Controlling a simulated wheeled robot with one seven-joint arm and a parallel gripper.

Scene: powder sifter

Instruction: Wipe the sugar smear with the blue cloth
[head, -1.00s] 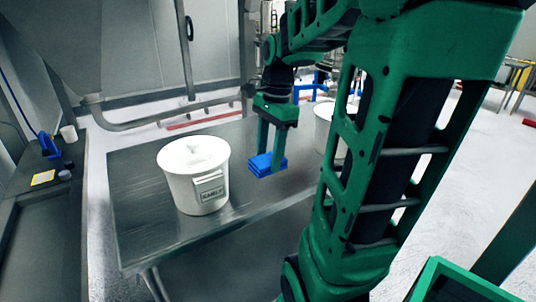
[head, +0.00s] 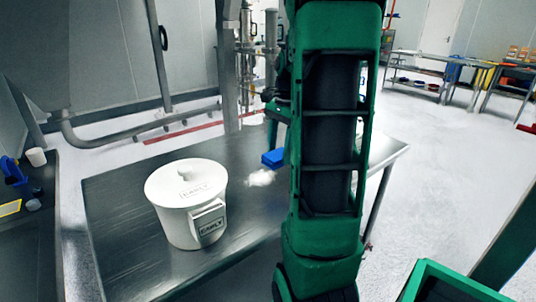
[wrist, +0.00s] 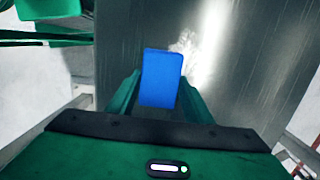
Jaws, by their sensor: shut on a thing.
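The blue cloth (head: 272,158) is a folded block over the steel table, partly behind my arm in the head view. In the wrist view the cloth (wrist: 161,77) sits between the fingers of my gripper (wrist: 158,93), which is shut on it. The sugar smear (head: 261,178) is a white patch on the table, just in front of the cloth in the head view. In the wrist view the smear (wrist: 187,44) shows beyond the cloth's upper right corner. I cannot tell whether the cloth touches the table. My arm hides most of the gripper in the head view.
A white lidded bucket (head: 184,212) with a label stands on the left part of the steel table (head: 130,232). A dark side counter (head: 32,235) at far left holds small items. The table between bucket and smear is clear. Pipes stand behind the table.

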